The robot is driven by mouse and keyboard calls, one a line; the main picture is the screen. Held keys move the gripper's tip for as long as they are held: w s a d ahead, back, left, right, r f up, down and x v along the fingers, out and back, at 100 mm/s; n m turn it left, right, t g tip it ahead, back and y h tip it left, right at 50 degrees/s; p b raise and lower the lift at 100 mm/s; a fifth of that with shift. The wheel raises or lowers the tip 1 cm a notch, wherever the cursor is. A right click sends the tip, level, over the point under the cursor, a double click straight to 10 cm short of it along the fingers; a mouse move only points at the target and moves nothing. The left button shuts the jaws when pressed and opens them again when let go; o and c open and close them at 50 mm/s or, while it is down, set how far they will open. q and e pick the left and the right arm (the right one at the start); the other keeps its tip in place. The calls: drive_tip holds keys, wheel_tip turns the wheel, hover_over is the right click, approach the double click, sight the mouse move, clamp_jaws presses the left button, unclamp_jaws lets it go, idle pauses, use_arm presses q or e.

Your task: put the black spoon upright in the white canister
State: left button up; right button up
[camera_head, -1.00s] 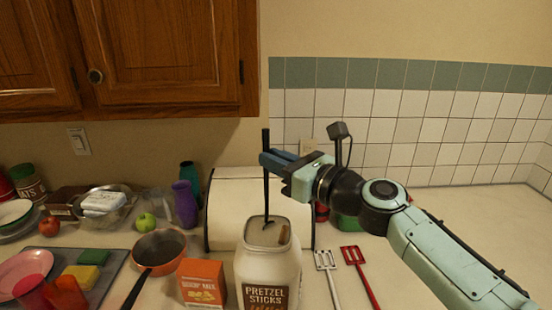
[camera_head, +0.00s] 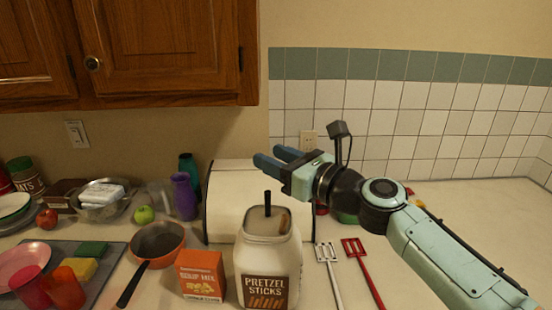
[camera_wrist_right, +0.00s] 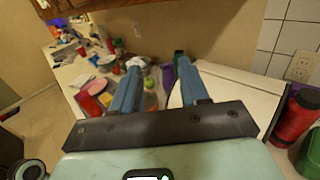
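The white canister (camera_head: 267,258), labelled "Pretzel Sticks", stands upright on the counter in the head view. The black spoon (camera_head: 268,203) stands in its opening with only the upper handle showing above the rim; its lower part is hidden inside. A tan stick-like thing (camera_head: 284,222) also shows at the opening. My right gripper (camera_head: 270,156) is above and behind the canister, clear of the spoon. Its fingers are apart and empty, as the right wrist view also shows (camera_wrist_right: 160,82). My left gripper is in neither view.
An orange soup mix box (camera_head: 201,277) stands left of the canister, with a copper pan (camera_head: 158,243) beyond. A white slotted turner (camera_head: 329,268) and a red one (camera_head: 361,267) lie to the right. A cream bread box (camera_head: 225,205) stands behind.

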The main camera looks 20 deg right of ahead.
drive_tip(key=b+v, duration=0.1)
drive_tip(key=v, duration=1.2)
drive_tip(key=shift+s+b, duration=0.2)
drive_tip(key=shift+b, duration=0.15)
idle(0.4)
